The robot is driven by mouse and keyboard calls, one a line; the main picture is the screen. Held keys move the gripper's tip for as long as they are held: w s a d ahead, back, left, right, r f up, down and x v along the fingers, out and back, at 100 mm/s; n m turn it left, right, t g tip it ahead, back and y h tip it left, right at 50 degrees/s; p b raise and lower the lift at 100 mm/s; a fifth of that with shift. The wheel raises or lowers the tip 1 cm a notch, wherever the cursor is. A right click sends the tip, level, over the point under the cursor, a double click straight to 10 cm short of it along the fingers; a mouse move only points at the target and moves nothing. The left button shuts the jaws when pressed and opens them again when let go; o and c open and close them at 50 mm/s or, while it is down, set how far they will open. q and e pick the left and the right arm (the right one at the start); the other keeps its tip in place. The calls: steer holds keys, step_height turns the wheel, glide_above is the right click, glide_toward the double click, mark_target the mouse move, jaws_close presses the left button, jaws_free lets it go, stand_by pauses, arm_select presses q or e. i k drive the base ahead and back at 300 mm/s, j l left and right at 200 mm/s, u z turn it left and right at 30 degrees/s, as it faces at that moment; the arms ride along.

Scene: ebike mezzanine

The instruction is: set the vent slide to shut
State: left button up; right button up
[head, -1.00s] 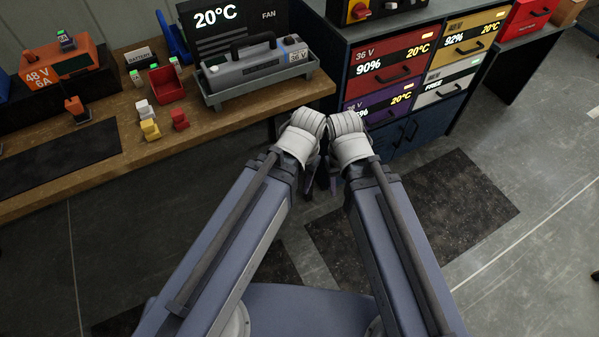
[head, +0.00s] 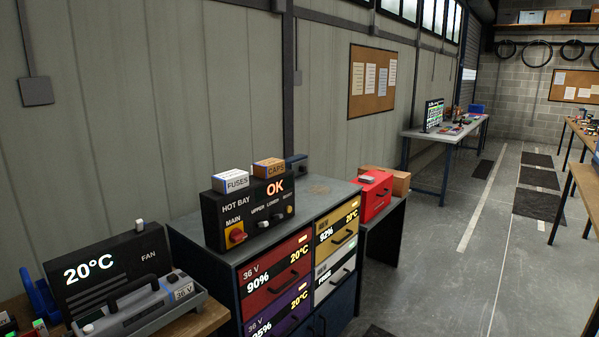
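I cannot make out anything clearly marked as a vent slide in the head view. A black fan unit (head: 112,262) at the lower left reads 20°C and FAN, with a small pale knob (head: 139,226) on its top edge; I cannot tell what the knob does. A black HOT BAY control box (head: 246,214) reads OK and stands on the blue battery cabinet. It has a red and yellow MAIN switch (head: 236,236) and small UPPER, LOWER and RESET controls, too small to read their positions. Neither of my grippers is in view.
The cabinet has red (head: 277,277), purple, yellow and white drawers. FUSES (head: 231,181) and CAPS boxes top the control box. A red case (head: 374,195) stands beyond.

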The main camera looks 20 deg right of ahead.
mark_target(301, 167)
steer(key=i+l, duration=0.25)
steer(key=l, duration=0.2)
steer(key=i+l, duration=0.3)
steer(key=l, duration=0.2)
steer(key=i+l, duration=0.25)
steer(key=l, duration=0.2)
steer(key=i+l, duration=0.3)
steer(key=l, duration=0.15)
steer(key=i+l, duration=0.25)
steer(key=l, duration=0.2)
steer(key=i+l, duration=0.3)
steer(key=l, duration=0.2)
steer(key=z, duration=0.05)
